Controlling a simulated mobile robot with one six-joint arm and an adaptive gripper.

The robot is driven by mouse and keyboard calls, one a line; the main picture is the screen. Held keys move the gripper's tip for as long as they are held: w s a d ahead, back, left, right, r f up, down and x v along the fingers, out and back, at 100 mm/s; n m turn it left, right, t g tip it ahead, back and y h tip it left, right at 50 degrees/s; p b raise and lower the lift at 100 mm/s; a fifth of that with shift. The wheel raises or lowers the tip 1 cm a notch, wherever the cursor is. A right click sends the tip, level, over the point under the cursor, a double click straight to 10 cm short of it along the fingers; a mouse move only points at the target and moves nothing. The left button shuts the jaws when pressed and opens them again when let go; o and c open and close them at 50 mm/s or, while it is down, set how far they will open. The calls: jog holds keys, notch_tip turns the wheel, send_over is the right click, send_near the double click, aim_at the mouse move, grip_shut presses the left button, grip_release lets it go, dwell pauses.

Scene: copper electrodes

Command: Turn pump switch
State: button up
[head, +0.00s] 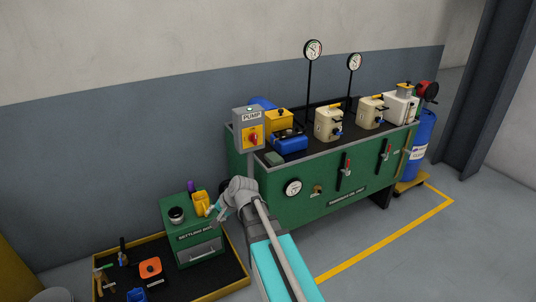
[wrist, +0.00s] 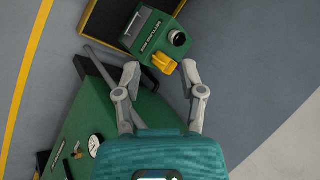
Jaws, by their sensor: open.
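The pump switch (head: 253,138) is a red knob on a yellow plate. It is on the front of a grey box (head: 240,121) labelled PUMP, on a post at the left end of the green tank unit. A small light shows on top of the box. My gripper (wrist: 161,70) is open in the wrist view, its two fingers spread wide with nothing held. In the head view my gripper (head: 212,211) is below and left of the switch, near the green settling box. The pump switch does not show in the wrist view. The knob's exact angle is too small to tell.
The green settling box (head: 198,238) bears a yellow container (head: 201,201) and a dark round cup (head: 176,215). A black tray (head: 190,284) with tools lies on the floor. The green tank unit (head: 330,205) has gauges and red-handled levers. Floor at right is clear.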

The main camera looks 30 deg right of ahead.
jog(key=w+d+r+m+t+y+b, duration=0.1)
jog(key=w+d+r+m+t+b, duration=0.15)
jog(key=w+d+m+t, duration=0.55)
jog(key=m+t+h+b, duration=0.4)
jog(key=m+t+h, duration=0.15)
jog(key=m, duration=1.15)
send_near(256, 140)
jog(key=w, duration=0.1)
jog(key=shift+w+r+g, duration=0.25)
jog(key=shift+r+g, duration=0.15)
jog(key=shift+g, duration=0.05)
jog(key=shift+w, duration=0.15)
jog(key=shift+w+a, duration=0.2)
jog(key=shift+w, duration=3.4)
jog(key=shift+w, duration=0.3)
jog(key=shift+c, duration=0.2)
